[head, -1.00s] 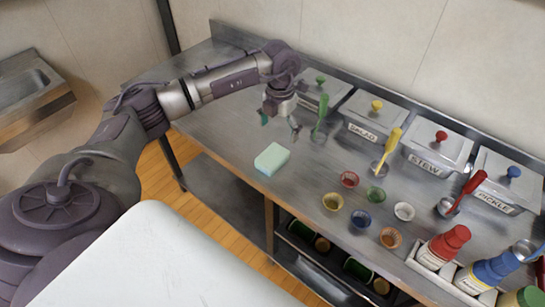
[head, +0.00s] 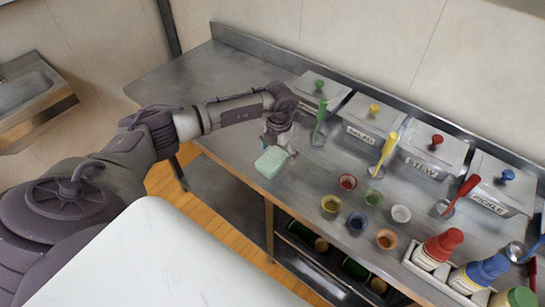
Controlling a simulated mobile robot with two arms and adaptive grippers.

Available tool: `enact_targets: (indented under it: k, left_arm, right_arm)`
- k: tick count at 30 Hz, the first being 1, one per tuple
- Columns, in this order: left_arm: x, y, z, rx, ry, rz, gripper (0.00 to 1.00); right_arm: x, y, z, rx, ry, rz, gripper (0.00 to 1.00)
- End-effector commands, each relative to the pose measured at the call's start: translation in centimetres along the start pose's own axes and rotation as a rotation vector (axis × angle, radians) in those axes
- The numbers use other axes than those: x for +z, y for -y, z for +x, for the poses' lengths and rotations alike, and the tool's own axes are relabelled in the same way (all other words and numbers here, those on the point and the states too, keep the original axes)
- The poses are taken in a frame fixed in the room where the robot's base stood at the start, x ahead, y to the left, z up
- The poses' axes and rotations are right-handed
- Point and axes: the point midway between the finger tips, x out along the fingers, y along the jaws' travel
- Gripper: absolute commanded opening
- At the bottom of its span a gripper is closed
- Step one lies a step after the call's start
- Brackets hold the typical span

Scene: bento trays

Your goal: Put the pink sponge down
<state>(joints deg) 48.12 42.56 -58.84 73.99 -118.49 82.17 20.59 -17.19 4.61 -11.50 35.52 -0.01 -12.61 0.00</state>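No pink sponge shows. A pale mint-green sponge (head: 271,162) lies flat on the steel counter, left of the small bowls. My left gripper (head: 278,148) is open, its fingers pointing down just behind and above the sponge, one toward each side of it. I cannot tell whether a finger touches it; nothing shows held between the fingers. My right gripper is not in view.
Lidded containers line the back of the steel counter (head: 185,80), including the salad (head: 357,134), stew and pickle ones, with coloured ladles in front. Several small bowls (head: 358,222) stand right of the sponge. A bottle rack (head: 428,274) stands front right. The counter's left part is clear.

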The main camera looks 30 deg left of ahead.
Motion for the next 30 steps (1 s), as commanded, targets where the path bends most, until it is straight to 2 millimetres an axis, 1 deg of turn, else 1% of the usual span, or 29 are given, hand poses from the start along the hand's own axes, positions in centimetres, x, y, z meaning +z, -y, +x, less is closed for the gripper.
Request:
enact_targets:
  k: [1, 5, 6, 7, 10, 11, 17, 20, 25, 28, 30]
  left_arm:
    - [0.0, 0.0, 0.0, 0.000, 0.000, 0.000, 0.85]
    - [0.0, 0.0, -0.1, 0.000, 0.000, 0.000, 0.64]
    - [0.0, 0.0, -0.1, 0.000, 0.000, 0.000, 0.57]
    - [0.0, 0.0, -0.1, 0.000, 0.000, 0.000, 0.55]
    - [0.0, 0.0, -0.1, 0.000, 0.000, 0.000, 0.55]
    - [0.0, 0.0, -0.1, 0.000, 0.000, 0.000, 0.52]
    - [0.0, 0.0, -0.1, 0.000, 0.001, 0.000, 0.52]
    - [0.1, -0.1, -0.5, 0.000, 0.002, 0.000, 0.52]
    - [0.1, -0.1, -2.2, 0.000, 0.004, 0.001, 0.52]
    - [0.1, -0.1, -4.0, 0.000, 0.006, 0.000, 0.52]
    - [-0.3, 1.6, -4.8, -0.003, 0.004, 0.008, 0.52]
  right_arm:
    - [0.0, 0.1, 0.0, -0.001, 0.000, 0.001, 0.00]
    - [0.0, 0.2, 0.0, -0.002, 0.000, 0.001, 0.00]
    - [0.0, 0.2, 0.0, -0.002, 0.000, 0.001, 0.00]
    - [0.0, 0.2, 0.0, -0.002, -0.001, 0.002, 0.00]
    - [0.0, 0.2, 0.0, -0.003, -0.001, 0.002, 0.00]
    - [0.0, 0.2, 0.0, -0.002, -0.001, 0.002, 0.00]
    - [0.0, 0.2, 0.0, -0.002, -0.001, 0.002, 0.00]
    - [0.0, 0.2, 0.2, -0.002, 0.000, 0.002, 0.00]
    - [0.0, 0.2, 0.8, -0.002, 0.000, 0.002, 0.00]
    - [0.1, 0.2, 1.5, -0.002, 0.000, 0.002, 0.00]
    - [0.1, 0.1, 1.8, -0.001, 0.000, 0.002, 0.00]
